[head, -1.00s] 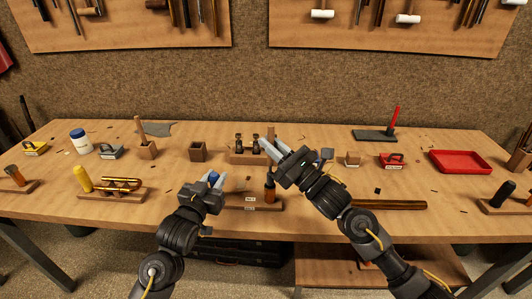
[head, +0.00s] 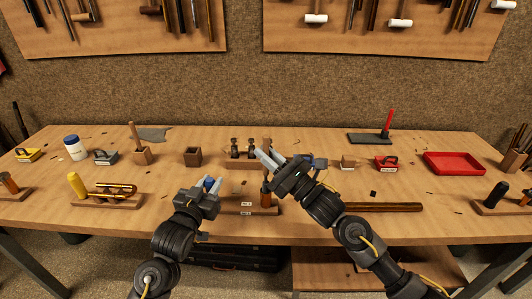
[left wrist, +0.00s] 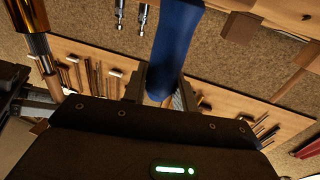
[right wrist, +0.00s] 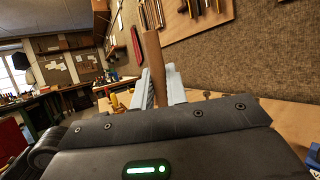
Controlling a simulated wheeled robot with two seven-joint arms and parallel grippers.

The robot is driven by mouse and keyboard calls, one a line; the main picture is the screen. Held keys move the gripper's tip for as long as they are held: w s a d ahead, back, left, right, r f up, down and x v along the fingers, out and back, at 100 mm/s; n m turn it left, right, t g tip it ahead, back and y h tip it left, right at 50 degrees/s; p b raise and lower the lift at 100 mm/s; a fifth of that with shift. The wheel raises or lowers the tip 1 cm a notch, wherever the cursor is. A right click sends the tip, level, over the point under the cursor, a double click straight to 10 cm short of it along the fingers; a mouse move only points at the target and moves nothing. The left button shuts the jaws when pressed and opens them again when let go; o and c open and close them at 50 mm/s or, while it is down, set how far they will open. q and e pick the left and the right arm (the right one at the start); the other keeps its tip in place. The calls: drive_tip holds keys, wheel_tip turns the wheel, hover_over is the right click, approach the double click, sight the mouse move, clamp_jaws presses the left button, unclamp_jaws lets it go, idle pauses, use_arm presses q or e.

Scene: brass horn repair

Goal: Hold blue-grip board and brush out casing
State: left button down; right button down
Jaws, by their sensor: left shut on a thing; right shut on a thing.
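My left gripper (head: 210,185) is shut on the blue grip (left wrist: 174,45), which stands up between its fingers in the left wrist view. The grip's board (head: 238,212) lies at the table's front edge, with small white labels. The casing (head: 266,194), brown and upright, stands on the board's right part; a copper-coloured tube (left wrist: 28,20) shows in the left wrist view. My right gripper (head: 268,159) is shut on a wooden handle (right wrist: 153,65), upright above the casing. The handle's lower end is hidden, so I cannot tell how far the brush is inside the casing.
A wooden rack (head: 236,163) with two small metal parts stands just behind. A brass-tube board (head: 105,199) lies to the left, a long brass tube (head: 383,207) to the right. A red tray (head: 455,163) is at far right.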

sight(267, 175)
drive_tip(key=shift+f, duration=1.65)
drive_tip(key=shift+r, duration=2.55)
drive_tip(key=shift+f, duration=2.45)
drive_tip(key=shift+r, duration=2.55)
